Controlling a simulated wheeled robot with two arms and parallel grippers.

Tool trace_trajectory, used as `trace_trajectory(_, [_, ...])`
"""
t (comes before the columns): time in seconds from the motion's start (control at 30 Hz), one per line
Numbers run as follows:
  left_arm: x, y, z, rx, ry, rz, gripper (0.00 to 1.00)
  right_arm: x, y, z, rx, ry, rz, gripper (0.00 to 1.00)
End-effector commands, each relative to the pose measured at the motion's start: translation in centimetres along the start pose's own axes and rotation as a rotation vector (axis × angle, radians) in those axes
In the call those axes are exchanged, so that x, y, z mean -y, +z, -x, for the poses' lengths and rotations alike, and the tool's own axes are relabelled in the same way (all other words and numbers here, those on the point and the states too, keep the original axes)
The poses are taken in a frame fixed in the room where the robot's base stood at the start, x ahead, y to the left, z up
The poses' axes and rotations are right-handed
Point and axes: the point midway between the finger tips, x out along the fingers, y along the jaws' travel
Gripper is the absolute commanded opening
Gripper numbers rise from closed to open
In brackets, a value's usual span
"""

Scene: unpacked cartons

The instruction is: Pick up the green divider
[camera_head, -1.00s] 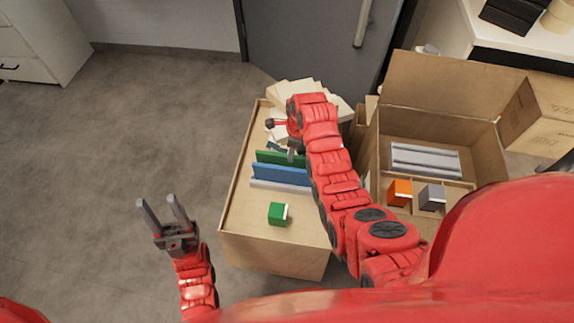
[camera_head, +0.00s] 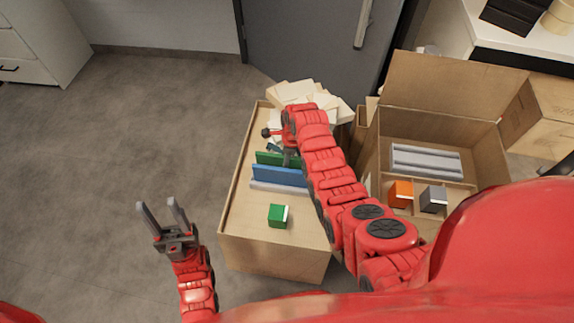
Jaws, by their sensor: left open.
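The green divider (camera_head: 268,158) stands on edge on the wooden table (camera_head: 231,215), behind a blue divider (camera_head: 277,175) and a grey one (camera_head: 277,187). My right gripper (camera_head: 289,160) hangs over the table at the right part of the green divider. Its fingers are small and partly hidden by my arm, so I cannot tell whether they touch the divider or are open. My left gripper (camera_head: 160,207) is open and empty over the floor, left of the table.
A green cube (camera_head: 277,216) sits at the table's front. Pale blocks (camera_head: 298,91) are piled at the back. An open carton (camera_head: 441,93) on the right holds grey dividers (camera_head: 427,160), an orange cube (camera_head: 400,193) and a grey cube (camera_head: 433,198). The floor at left is clear.

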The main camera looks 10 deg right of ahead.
Motion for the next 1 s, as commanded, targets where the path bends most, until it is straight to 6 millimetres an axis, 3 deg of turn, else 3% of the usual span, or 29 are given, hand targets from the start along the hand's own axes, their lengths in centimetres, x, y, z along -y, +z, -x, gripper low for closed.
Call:
trace_trajectory(0.37, [0.0,0.0,0.0,0.000,0.000,0.000,0.50,0.0,0.0,0.1,0.000,0.000,0.000,0.00])
trace_trajectory(0.57, [0.0,0.0,-0.2,0.000,0.000,0.000,0.50,0.0,0.1,1.1,0.000,0.000,0.000,0.00])
trace_trajectory(1.0, [0.1,-0.2,-1.2,0.000,0.000,0.000,0.50,0.1,0.9,7.6,0.001,-0.004,-0.001,0.00])
